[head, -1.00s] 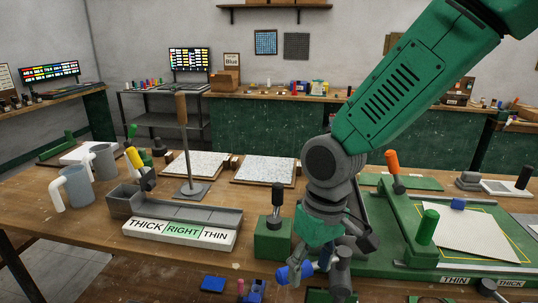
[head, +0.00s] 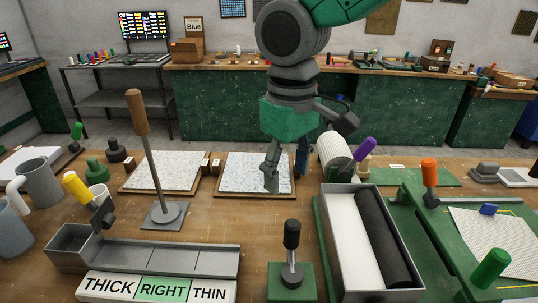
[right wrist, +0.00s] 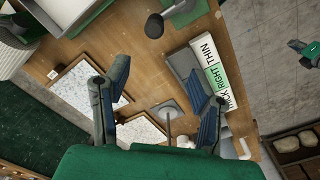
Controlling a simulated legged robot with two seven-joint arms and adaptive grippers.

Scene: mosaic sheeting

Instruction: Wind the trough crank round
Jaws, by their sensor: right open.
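A long grey trough (head: 180,256) lies at the front left behind a THICK/RIGHT/THIN label block (head: 163,289). A yellow-handled crank (head: 76,186) with a dark foot stands by its left end. A second grey trough (head: 339,250), holding a white strip and a black roller (head: 384,240), lies front right. A purple-handled crank (head: 363,149) shows beyond it by a white drum. I cannot tell which crank is meant. My right gripper (head: 286,178) points down over the speckled panels, open and empty; its spread fingers also show in the right wrist view (right wrist: 158,92). My left gripper is out of view.
A wooden-handled stand (head: 147,160) rises left of the right gripper. A black-knobbed lever on a green block (head: 291,283) stands at the front. Two speckled panels (head: 166,172) lie behind. A green press bed with orange and green handles (head: 428,172) fills the right.

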